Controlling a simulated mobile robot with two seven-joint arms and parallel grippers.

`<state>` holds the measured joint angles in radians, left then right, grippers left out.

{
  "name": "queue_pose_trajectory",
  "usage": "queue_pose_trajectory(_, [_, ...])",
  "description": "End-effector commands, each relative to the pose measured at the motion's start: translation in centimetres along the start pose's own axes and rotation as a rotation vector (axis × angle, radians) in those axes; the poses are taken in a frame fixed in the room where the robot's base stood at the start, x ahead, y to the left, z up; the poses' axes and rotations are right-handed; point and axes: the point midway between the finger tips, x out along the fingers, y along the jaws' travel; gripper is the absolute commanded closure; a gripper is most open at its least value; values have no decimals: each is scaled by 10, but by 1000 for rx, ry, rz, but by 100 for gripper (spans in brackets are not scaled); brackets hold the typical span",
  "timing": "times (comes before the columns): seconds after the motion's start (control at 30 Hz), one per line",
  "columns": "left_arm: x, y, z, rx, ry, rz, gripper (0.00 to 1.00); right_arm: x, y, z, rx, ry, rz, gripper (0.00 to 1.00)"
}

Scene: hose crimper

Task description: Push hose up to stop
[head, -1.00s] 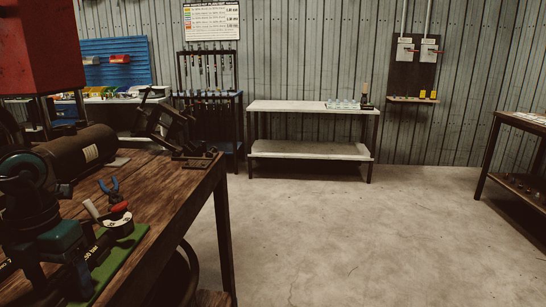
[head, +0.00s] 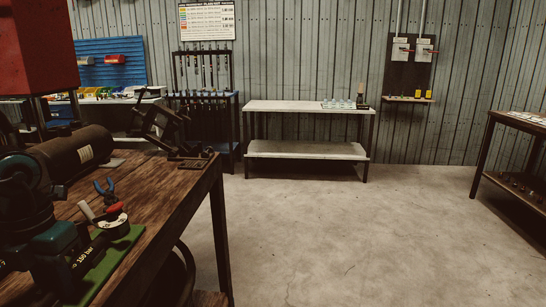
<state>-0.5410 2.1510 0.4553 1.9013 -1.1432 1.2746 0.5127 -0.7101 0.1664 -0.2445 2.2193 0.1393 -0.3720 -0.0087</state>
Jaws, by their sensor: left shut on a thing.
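My left gripper (head: 66,270) is low at the left of the head view, over the green mat (head: 112,262) on the wooden workbench. It is shut on a black hose (head: 84,256) with white "150 bar" lettering. The hose runs from the gripper along the mat. My own arm covers part of it, and I cannot make out its end or a stop. My right gripper is not in view.
A white roll (head: 114,222), blue-handled pliers (head: 106,188) and a dark cylinder (head: 80,150) are on the workbench (head: 150,195). A dark clamp-like fixture (head: 160,125) stands at its far end. A pale table (head: 300,107) is by the wall. The floor between is clear.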

Motion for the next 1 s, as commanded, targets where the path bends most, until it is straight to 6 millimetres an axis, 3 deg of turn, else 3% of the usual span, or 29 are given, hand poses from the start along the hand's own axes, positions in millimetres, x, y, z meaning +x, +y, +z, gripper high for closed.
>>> queue_pose_trajectory(1.0, [0,0,18,-1,-1,1,95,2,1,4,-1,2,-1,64])
